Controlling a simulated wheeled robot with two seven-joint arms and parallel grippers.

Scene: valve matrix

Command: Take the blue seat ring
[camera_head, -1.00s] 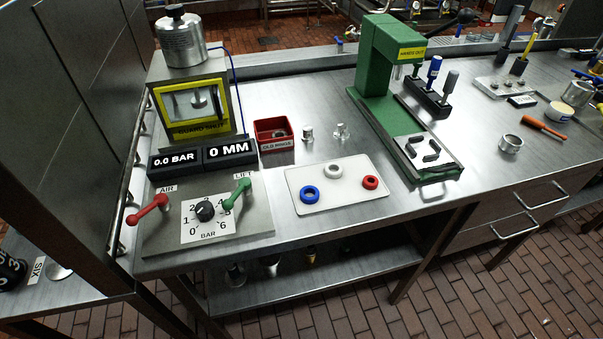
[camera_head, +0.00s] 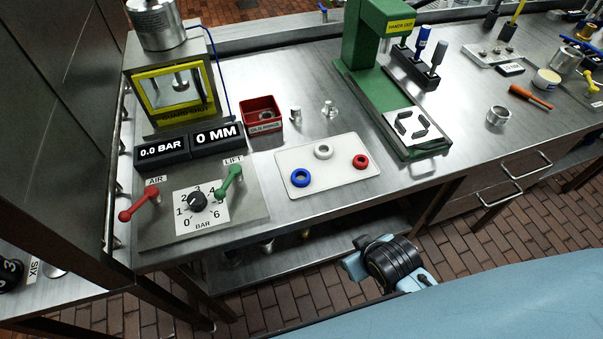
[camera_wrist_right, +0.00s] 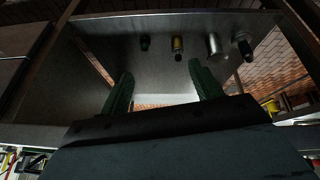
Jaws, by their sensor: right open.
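The blue seat ring (camera_head: 300,177) lies flat at the left end of a white tray (camera_head: 330,186) on the steel bench. A white ring (camera_head: 323,152) and a red ring (camera_head: 360,161) lie apart from it on the same tray. My right gripper shows in the right wrist view (camera_wrist_right: 163,90), its two dark green fingers apart with nothing between them. In the head view my right arm is low at the bottom right, in front of the bench and away from the rings; its fingertips are not clear there. My left gripper is not in view.
A red bin (camera_head: 262,114) and two small metal fittings stand behind the tray. A green press (camera_head: 375,60) stands to its right, and a control panel with a red lever (camera_head: 140,204) and a green lever (camera_head: 229,180) to its left. A lower shelf (camera_wrist_right: 160,70) holds several fittings.

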